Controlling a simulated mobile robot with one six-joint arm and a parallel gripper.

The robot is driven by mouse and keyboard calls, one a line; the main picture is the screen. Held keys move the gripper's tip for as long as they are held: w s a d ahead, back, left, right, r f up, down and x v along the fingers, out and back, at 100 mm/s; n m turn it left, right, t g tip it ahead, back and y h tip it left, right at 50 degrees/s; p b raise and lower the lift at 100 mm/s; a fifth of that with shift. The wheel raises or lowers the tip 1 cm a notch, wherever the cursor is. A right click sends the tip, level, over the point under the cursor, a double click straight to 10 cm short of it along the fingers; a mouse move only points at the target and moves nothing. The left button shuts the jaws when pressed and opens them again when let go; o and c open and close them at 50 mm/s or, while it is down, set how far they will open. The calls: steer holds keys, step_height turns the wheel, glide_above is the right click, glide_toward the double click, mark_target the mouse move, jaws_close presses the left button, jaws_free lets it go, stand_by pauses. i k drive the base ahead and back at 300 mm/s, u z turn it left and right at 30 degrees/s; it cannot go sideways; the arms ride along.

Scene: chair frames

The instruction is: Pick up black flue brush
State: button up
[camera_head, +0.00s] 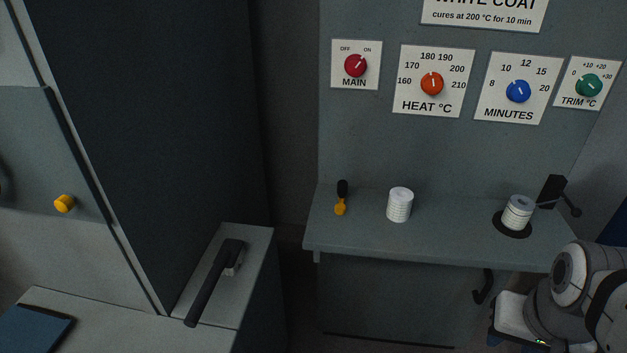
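A small upright item with a black head and a yellow-orange lower part (341,197) stands near the left end of the grey shelf (445,240). I cannot make out my gripper's fingers in this view.
A white ribbed cylinder (399,205) stands right of the brush. A similar cylinder (516,213) sits on a dark disc, beside a black block (551,191). A panel with red (355,66), orange, blue and green knobs rises behind.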

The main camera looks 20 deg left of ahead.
mark_target(230, 253)
steer(key=u, duration=0.45)
steer(key=i, duration=1.05)
steer(key=u, duration=0.9)
steer(key=k, duration=0.85)
steer(key=u, duration=0.15)
steer(key=i, duration=0.9)
steer(key=z, duration=0.1)
